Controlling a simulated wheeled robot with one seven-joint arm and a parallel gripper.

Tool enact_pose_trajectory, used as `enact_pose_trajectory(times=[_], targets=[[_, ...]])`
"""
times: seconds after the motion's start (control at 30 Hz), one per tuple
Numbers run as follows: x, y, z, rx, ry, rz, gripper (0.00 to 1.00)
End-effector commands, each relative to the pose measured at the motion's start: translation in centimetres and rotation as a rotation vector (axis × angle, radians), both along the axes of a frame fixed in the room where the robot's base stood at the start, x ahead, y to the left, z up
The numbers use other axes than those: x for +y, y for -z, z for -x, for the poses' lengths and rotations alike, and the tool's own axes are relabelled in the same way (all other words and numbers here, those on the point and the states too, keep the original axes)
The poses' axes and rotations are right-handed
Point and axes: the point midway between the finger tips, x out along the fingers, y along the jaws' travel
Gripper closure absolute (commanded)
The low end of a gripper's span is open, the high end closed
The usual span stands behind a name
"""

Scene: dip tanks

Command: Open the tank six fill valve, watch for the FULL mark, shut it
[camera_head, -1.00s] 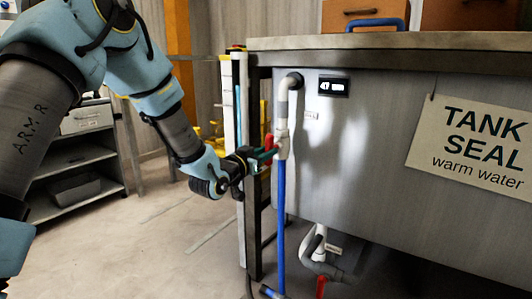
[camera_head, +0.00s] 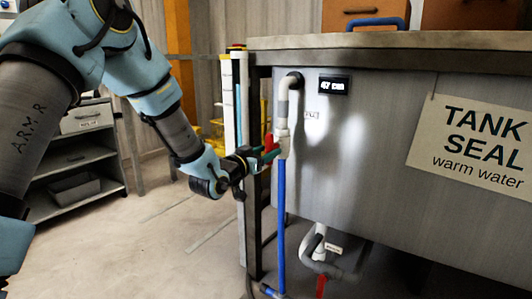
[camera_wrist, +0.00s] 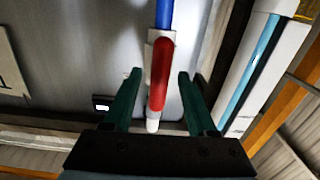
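The fill valve's red lever (camera_head: 268,144) sits on the white and blue pipe at the tank front. In the wrist view the lever (camera_wrist: 160,75) lies between my gripper's two green fingers (camera_wrist: 158,78), with a visible gap on both sides. My gripper (camera_head: 266,157) is open around it. The lever looks in line with the pipe in the wrist view; its exact turn is unclear. A level gauge (camera_head: 239,120) with a light-blue column stands left of the pipe; no FULL mark is readable. The display (camera_head: 333,86) seems to read 47 cm.
The tank (camera_head: 380,160) bears a sign (camera_head: 473,145) reading "TANK SEAL warm water". A second red handle (camera_head: 320,286) is on the lower pipe. The dark frame leg (camera_head: 254,230) stands close beside my gripper. A shelf (camera_head: 75,160) is at left, with open floor between.

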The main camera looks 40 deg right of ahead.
Motion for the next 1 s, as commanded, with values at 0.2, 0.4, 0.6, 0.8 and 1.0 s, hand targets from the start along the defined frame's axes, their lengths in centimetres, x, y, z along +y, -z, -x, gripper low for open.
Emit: enact_pose_trajectory(times=[0.2, 0.4, 0.6, 0.8, 1.0], targets=[[0.0, -0.1, 0.0, -0.001, 0.000, 0.002, 0.43], [1.8, -0.1, 0.4, -0.001, 0.000, 0.000, 0.43], [5.7, -0.1, 1.5, -0.001, -0.002, 0.000, 0.43], [8.9, -0.1, 2.3, 0.000, -0.001, 0.000, 0.43], [10.4, 0.0, 2.7, 0.000, 0.000, 0.001, 0.43]])
